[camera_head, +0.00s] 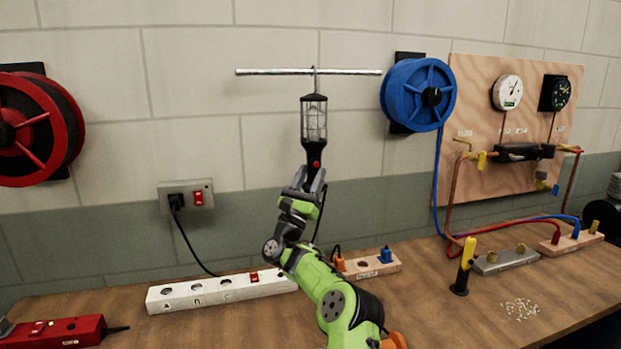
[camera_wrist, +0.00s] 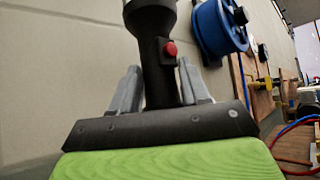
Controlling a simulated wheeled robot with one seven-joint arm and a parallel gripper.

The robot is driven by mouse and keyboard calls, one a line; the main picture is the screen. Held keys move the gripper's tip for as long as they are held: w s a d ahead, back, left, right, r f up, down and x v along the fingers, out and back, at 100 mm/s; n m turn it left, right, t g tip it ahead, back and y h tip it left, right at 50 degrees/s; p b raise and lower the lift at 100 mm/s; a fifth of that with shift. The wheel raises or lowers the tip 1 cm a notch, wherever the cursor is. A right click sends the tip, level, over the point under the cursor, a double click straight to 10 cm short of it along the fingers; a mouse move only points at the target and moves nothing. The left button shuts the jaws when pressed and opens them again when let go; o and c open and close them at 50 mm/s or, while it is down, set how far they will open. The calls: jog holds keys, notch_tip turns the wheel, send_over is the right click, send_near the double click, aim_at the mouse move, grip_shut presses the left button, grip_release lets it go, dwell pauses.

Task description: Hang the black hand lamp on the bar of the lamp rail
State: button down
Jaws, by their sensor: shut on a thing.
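The black hand lamp (camera_head: 314,130) is upright in front of the wall, with its caged bulb at the top and a red button on its handle. Its handle also shows in the wrist view (camera_wrist: 152,60). My gripper (camera_head: 304,182) is shut on the handle, its two grey fingers on either side of it. The lamp rail's bar (camera_head: 270,72) runs level along the wall. The hook on top of the lamp reaches up to the bar and overlaps it in the head view. I cannot tell whether the hook rests on the bar or is only in front of it.
A blue hose reel (camera_head: 418,95) is close to the bar's right end. A red reel (camera_head: 35,128) is at far left. A wall socket (camera_head: 186,196) is at lower left of the lamp. A white socket strip (camera_head: 220,291) and a wooden block (camera_head: 370,267) lie on the bench (camera_head: 450,318).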

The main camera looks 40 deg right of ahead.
jog(key=shift+r, duration=0.1)
jog(key=shift+c, duration=2.4)
grip_release()
jog(key=shift+a+f, duration=0.1)
jog(key=shift+f, duration=0.1)
jog(key=b+v, duration=0.3)
jog(key=v, duration=1.2)
jog(key=shift+s+a, duration=0.15)
jog(key=shift+a, duration=0.1)
